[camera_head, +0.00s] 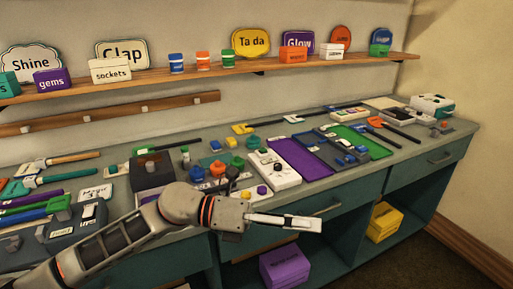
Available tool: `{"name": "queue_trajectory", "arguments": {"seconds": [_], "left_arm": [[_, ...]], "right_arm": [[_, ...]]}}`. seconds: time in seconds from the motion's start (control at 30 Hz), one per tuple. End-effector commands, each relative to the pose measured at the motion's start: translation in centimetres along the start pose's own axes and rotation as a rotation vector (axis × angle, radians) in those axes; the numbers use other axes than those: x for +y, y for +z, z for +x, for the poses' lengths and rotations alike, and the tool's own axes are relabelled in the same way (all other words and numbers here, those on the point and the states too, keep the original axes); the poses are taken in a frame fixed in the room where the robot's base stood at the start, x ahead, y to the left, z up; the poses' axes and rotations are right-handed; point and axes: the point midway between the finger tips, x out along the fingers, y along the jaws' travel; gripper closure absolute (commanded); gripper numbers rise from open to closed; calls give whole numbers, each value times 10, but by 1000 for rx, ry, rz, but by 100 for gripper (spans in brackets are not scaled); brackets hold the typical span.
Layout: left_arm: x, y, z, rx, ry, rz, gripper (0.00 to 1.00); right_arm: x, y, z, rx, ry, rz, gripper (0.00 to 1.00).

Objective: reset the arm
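My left arm comes in from the lower left and reaches across the front edge of the workbench. My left gripper (305,224) is at its end, pointing right, in front of the drawers. Its white and dark fingers lie close together, and nothing shows between them; from this angle I cannot tell whether they are shut. The gripper is apart from the objects on the bench. My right gripper is not in view.
The grey bench top (345,187) holds a white control box (273,168), a purple tray (300,159), a green tray (372,144) and several small parts. A wooden shelf (200,73) carries signs and boxes. A purple box (285,268) and a yellow box (384,222) sit below.

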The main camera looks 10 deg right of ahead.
Motion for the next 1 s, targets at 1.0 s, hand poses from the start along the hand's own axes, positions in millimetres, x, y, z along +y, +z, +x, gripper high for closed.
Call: {"name": "queue_trajectory", "arguments": {"seconds": [1.0], "left_arm": [[173, -182, -215, -1545, -248, -1580, 70]], "right_arm": [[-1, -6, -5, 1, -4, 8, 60]]}}
